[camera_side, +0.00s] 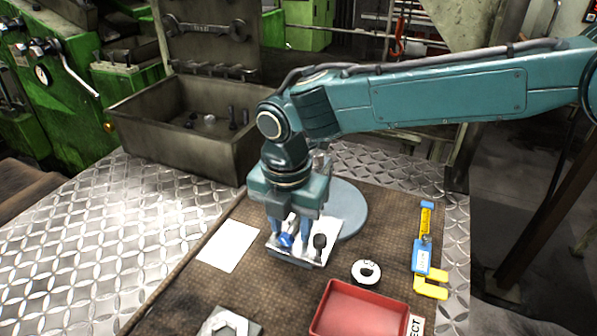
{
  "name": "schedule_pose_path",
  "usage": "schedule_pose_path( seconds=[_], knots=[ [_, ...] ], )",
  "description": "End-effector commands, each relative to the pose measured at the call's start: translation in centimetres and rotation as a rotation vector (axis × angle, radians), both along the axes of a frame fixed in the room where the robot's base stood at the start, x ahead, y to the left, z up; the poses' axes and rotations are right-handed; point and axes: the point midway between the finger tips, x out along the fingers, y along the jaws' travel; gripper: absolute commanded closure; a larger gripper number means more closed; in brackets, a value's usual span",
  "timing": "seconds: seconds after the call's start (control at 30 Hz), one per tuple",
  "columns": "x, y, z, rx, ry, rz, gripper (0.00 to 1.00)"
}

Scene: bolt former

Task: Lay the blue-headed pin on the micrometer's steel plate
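My gripper (290,236) points down over a light grey block (288,257) on the brown mat. Its two fingers are apart. The blue-headed pin (286,240) shows its blue head low between the fingers, nearer the left one; its shank is mostly hidden. A dark-headed pin (320,241) stands just right of the fingers at the same block. A blue and yellow measuring tool (421,257), which looks like the micrometer, lies on the right side of the mat. I cannot make out a separate steel plate on it.
A red tray (360,311) sits at the front right, with a black and white ring (366,272) behind it. A white sheet (229,246) lies left of the gripper. A grey plate with a hexagon (229,324) is at the front. A blue-grey disc (348,205) and a metal bin (178,139) are behind.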

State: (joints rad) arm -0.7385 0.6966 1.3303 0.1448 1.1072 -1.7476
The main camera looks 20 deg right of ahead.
Motion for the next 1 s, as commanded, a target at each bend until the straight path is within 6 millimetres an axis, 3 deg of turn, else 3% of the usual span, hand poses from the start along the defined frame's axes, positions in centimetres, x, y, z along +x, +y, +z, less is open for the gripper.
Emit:
schedule_pose_path(
  seconds=[0.47, 0.67, 1.0],
  knots=[
    [0.0, 0.1, 1.0, 0.001, -0.001, 0.000, 0.62],
    [-0.1, 0.2, 3.4, 0.002, -0.004, 0.000, 0.62],
    [-0.4, 0.5, 9.1, 0.002, -0.003, 0.001, 0.62]
  ],
)
